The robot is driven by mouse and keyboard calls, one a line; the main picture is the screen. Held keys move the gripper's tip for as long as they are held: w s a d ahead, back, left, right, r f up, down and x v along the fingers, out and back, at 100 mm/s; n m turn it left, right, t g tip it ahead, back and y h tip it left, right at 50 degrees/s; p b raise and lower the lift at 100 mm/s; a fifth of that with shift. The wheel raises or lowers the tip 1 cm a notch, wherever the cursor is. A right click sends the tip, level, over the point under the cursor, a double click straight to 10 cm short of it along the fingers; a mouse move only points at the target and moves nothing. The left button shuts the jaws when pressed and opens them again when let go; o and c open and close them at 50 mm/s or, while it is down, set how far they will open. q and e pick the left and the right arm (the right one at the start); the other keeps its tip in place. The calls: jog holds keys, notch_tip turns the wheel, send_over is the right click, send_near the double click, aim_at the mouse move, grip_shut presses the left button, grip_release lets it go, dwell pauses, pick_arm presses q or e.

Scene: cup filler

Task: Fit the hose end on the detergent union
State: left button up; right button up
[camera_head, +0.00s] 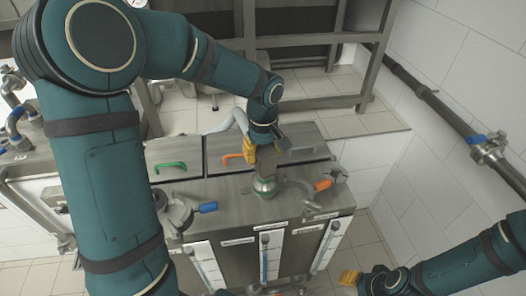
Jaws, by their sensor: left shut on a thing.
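My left gripper (258,152), with yellow finger pads, reaches down over the middle of the steel tank unit. It is shut on the end of a pale grey hose (238,118) that curves up behind it; the hose end itself is mostly hidden by the fingers. Just below is a round metal union (265,187) with a greenish ring on the tank top. I cannot tell whether the hose end touches it. I cannot read which union is the detergent one. My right gripper (360,279) is low at the right, its fingers too small and turned to judge.
A blue-handled valve (207,207) stands left of the union, an orange-handled one (323,185) right. Lids carry green (170,167), orange (232,157) and grey handles. Level gauges (264,258) line the tank front. A wall pipe (440,103) runs at right. Tiled floor is open at right.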

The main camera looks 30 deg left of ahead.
pick_arm(q)
jog(key=shift+f, duration=0.25)
jog(key=o, duration=1.4)
notch_tip(320, 180, up, 12)
jog(key=shift+f, duration=0.1)
notch_tip(320, 180, up, 5)
jog(key=p, duration=0.4)
